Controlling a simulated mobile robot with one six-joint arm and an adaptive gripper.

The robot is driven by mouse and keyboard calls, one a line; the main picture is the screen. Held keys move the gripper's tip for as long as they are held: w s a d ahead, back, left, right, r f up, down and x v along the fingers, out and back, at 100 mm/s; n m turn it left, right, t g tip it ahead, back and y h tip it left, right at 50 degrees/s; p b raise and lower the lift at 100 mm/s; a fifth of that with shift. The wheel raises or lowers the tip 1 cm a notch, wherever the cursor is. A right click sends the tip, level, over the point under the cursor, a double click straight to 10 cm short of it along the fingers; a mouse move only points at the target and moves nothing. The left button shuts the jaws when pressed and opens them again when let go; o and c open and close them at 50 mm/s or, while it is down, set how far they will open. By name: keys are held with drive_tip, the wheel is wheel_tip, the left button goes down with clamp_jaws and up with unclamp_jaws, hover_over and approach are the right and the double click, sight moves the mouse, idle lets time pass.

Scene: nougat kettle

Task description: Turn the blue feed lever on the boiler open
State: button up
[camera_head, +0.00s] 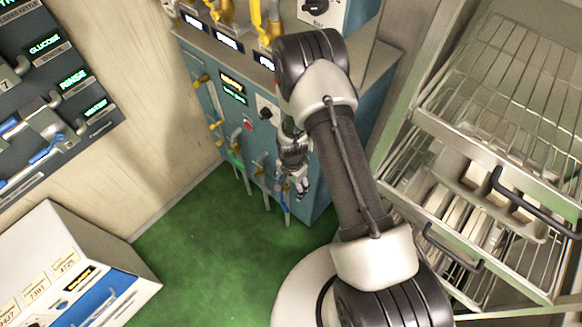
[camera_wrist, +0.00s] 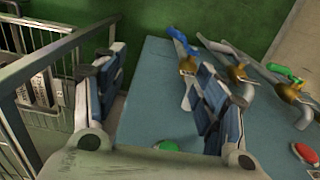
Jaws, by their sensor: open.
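The boiler (camera_head: 232,125) is a blue-teal cabinet in the middle of the head view. Its front panel fills the centre of the wrist view (camera_wrist: 160,115). The blue feed lever (camera_wrist: 181,40) sits on a brass valve at the top of the wrist view; it also shows low on the boiler in the head view (camera_head: 286,203). My gripper (camera_head: 299,187) is open and empty in front of the boiler's lower right part. In the wrist view my gripper (camera_wrist: 162,90) has its fingers wide apart. The right finger is close to the blue lever's valve and pipe and partly covers them; contact cannot be told.
A green lever (camera_wrist: 284,73) and another brass valve (camera_wrist: 237,73) are right of the blue lever. A red button (camera_wrist: 305,153) is farther right. A wire rack with trays (camera_head: 480,165) stands right of the boiler. Open green floor (camera_head: 205,250) lies left.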

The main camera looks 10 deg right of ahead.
wheel_tip(320, 180, up, 7)
drive_tip(key=w+n, duration=0.1)
drive_tip(key=shift+w+b, duration=0.4)
drive_tip(key=shift+b, duration=0.05)
drive_tip(key=shift+d, duration=0.1)
